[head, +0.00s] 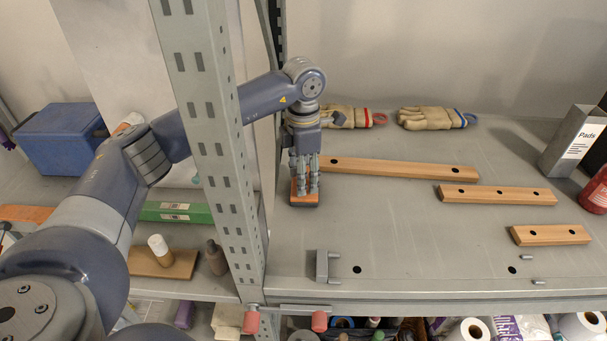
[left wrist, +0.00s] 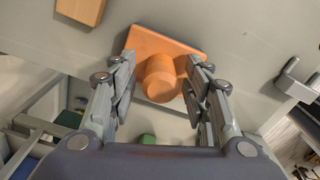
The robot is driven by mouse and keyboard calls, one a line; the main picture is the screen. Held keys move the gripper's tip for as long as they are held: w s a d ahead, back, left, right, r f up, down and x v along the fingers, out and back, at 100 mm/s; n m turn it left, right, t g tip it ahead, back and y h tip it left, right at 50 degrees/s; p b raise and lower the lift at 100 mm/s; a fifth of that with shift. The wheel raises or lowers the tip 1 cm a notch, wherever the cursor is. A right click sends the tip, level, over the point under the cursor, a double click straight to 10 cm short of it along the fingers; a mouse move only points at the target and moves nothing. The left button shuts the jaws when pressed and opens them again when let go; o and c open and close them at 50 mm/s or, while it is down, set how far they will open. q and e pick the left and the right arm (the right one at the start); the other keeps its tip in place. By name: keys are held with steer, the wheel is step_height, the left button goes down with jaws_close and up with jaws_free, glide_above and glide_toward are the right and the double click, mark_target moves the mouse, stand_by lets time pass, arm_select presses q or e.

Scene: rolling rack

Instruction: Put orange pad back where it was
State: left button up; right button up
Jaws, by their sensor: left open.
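The orange pad (head: 305,202) lies on the grey shelf beside the rack's upright post. In the left wrist view the orange pad (left wrist: 148,42) is a flat plate with a round knob on top. My left gripper (head: 304,188) points straight down over it. The left wrist view shows my left gripper (left wrist: 160,70) open, with its fingers on either side of the knob and apart from it. A grey box labelled "Pads" (head: 566,138) stands at the right end of the shelf; its inside is hidden. My right gripper does not show.
A long wooden bar (head: 400,167) lies just behind the pad, with shorter bars to the right. Two gloves (head: 425,119) lie at the back. The post (head: 212,120) stands left of the pad. A metal bracket (head: 322,266) sits near the front edge.

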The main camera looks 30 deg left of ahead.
arm_select(q)
steer(key=shift+w+r+b, duration=0.1)
steer(key=shift+r+b, duration=0.25)
steer(key=shift+r, duration=0.2)
step_height(320, 180, up, 10)
steer(key=shift+f+b, duration=0.1)
steer(key=shift+b, duration=0.8)
steer(key=shift+r, duration=0.65)
